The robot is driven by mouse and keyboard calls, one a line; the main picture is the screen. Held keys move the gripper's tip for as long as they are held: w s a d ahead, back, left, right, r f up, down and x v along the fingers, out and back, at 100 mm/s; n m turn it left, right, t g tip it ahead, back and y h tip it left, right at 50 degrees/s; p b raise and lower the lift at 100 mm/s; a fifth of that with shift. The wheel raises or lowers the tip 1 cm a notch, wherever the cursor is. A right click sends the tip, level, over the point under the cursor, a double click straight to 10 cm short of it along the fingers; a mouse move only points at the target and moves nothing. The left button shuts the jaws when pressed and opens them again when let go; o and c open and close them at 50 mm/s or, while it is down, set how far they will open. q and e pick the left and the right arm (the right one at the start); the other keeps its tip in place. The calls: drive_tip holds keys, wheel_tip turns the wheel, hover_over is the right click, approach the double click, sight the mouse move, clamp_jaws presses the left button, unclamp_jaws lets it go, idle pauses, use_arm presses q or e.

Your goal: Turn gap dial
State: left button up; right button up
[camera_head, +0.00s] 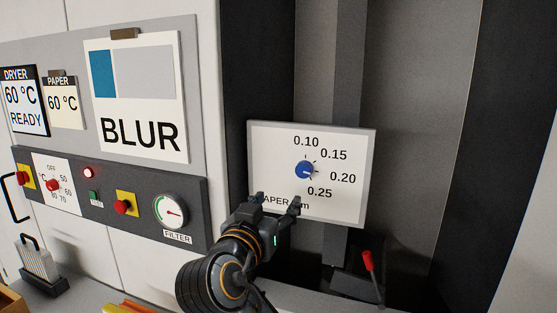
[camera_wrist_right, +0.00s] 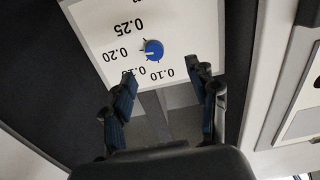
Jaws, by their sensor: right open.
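The gap dial (camera_head: 304,170) is a small blue knob on a white plate (camera_head: 270,150) marked 0.10, 0.15, 0.20 and 0.25. Its pale pointer mark seems to face the 0.20 to 0.25 side; the exact value is too small to read. My right gripper (camera_head: 277,200) is open and empty, in front of the plate and below the dial. In the right wrist view the dial (camera_wrist_right: 153,50) shows beyond the open fingers (camera_wrist_right: 172,88), apart from them. The gripper hides part of the plate's lower lettering. My left gripper is not in view.
A red-handled lever (camera_head: 369,262) stands below right of the plate. To the left, a dark control panel (camera_head: 100,180) carries red knobs and a round filter gauge (camera_head: 170,211). A BLUR sign (camera_head: 140,132) and dryer display (camera_head: 25,100) are above it.

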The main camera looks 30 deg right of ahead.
drive_tip(key=r, duration=0.1)
drive_tip(key=p, duration=0.4)
approach(303, 173)
drive_tip(key=x, duration=0.4)
drive_tip(key=shift+r, duration=0.15)
drive_tip(key=p+x, duration=0.1)
drive_tip(key=x, duration=0.2)
drive_tip(key=shift+w+d, duration=0.25)
drive_tip(key=shift+w+d+m, duration=0.15)
drive_tip(key=shift+d+m, duration=0.05)
drive_tip(key=shift+m, duration=0.1)
drive_tip(key=shift+w+d, duration=0.15)
drive_tip(key=shift+w, duration=0.05)
drive_tip(key=c, duration=1.2)
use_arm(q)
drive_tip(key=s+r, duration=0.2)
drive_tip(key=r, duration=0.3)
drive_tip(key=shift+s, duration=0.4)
